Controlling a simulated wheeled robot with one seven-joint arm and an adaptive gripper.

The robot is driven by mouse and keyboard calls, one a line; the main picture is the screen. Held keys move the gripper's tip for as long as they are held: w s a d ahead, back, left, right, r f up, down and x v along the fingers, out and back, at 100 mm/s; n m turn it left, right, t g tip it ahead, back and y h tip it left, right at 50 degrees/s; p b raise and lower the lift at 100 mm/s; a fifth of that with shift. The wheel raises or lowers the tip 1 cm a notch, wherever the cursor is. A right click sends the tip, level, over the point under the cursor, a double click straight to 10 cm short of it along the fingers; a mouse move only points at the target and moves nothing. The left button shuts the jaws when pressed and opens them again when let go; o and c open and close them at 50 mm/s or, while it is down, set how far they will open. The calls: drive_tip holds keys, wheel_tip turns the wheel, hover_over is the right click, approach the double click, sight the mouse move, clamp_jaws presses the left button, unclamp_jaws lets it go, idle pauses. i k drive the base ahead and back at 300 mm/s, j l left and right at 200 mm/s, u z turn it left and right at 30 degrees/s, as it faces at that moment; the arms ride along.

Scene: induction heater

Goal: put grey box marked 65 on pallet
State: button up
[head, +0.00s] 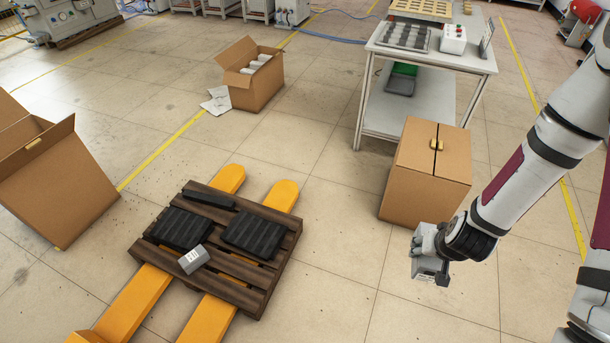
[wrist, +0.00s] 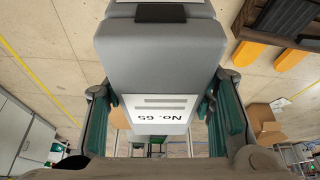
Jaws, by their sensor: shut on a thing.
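My gripper (head: 432,256) is shut on the grey box, which fills the middle of the wrist view (wrist: 160,65) between the two green-padded fingers. Its white label reads "No. 65", upside down in that view. In the head view my gripper is held out to the right of the wooden pallet (head: 262,290), apart from it. The pallet lies on yellow forks and bears two black ribbed blocks (head: 253,235), a smaller dark bar (head: 209,200) and another small grey box (head: 194,259) with a white label, tilted.
A closed cardboard box (head: 410,190) stands just behind my gripper. An open carton (head: 262,88) with pale items stands farther back, and another open carton (head: 60,190) is at the left. A white work table (head: 372,48) stands at the back. Floor between pallet and gripper is clear.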

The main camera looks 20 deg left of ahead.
sight(219, 272)
drive_tip(key=i+u, duration=0.2)
drive_tip(key=u, duration=0.25)
drive_tip(key=i+l+u, duration=0.15)
drive_tip(key=u, duration=0.25)
drive_tip(key=i+l+u, duration=0.2)
drive_tip(key=u, duration=0.25)
drive_tip(key=i+l+u, duration=0.15)
drive_tip(key=u, duration=0.3)
drive_tip(key=i+l+u, duration=0.5)
drive_tip(key=u, duration=0.2)
drive_tip(key=i+l+u, duration=0.2)
drive_tip(key=l+u, duration=0.15)
drive_tip(key=l, duration=0.1)
